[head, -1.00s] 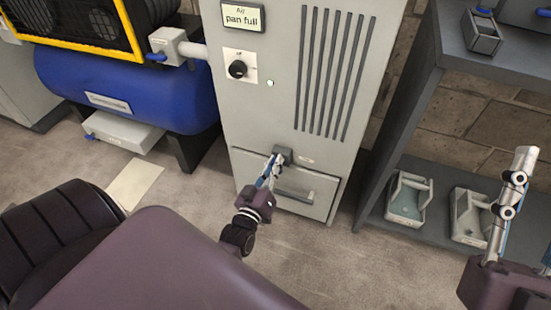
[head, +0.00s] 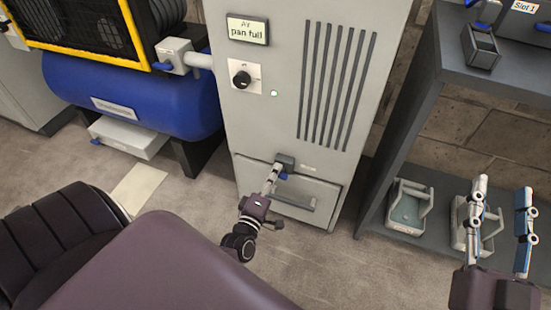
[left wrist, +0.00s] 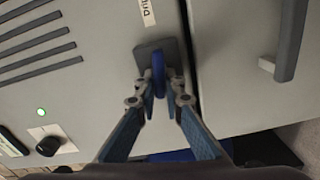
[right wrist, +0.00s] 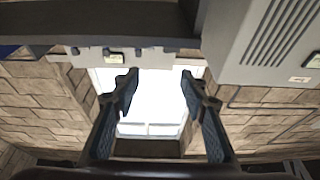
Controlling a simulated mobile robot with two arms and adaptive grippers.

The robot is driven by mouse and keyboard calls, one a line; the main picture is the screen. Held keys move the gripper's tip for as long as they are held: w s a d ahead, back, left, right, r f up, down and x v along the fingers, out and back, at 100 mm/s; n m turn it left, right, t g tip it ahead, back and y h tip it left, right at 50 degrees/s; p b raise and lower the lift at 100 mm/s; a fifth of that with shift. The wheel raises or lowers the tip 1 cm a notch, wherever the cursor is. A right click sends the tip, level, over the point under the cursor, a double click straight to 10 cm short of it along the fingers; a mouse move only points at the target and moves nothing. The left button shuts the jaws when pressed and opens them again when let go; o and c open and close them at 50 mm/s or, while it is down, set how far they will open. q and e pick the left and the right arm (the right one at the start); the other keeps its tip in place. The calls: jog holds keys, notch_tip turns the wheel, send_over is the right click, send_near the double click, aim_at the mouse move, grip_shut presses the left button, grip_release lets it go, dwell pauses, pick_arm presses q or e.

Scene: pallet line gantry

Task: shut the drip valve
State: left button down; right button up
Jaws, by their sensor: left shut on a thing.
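The drip valve is a small dark grey block (head: 286,160) with a blue lever, on the grey cabinet's front just above its drawer. In the left wrist view the block (left wrist: 150,55) sits beside a partly visible label, and the blue lever (left wrist: 160,72) stands out between my fingertips. My left gripper (head: 271,180) is shut on that lever; its fingertips (left wrist: 162,97) hide part of it. My right gripper (head: 502,195) is open and empty, in front of the shelf at the right; its spread fingers also show in the right wrist view (right wrist: 158,85).
The drawer handle (head: 288,196) is just below the valve. A dial (head: 241,78), a green light and a "pan full" sign (head: 248,30) are higher up. A blue compressor tank (head: 130,95) stands left, a shelf with trays (head: 410,204) right.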

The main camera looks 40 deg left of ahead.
pick_arm(q)
jog(key=shift+a+f+n, duration=0.1)
jog(key=shift+f+n, duration=0.05)
jog(key=shift+n, duration=0.95)
pick_arm(e)
jog(key=shift+s+r+t+y, duration=0.15)
jog(key=shift+r+t, duration=0.05)
jog(key=shift+r, duration=0.3)
jog(key=shift+s+r+t+y, duration=0.15)
jog(key=shift+r+t, duration=0.05)
jog(key=shift+r, duration=0.3)
jog(key=shift+a, duration=0.1)
pick_arm(q)
jog(key=c, duration=2)
grip_release()
jog(key=v, duration=1.2)
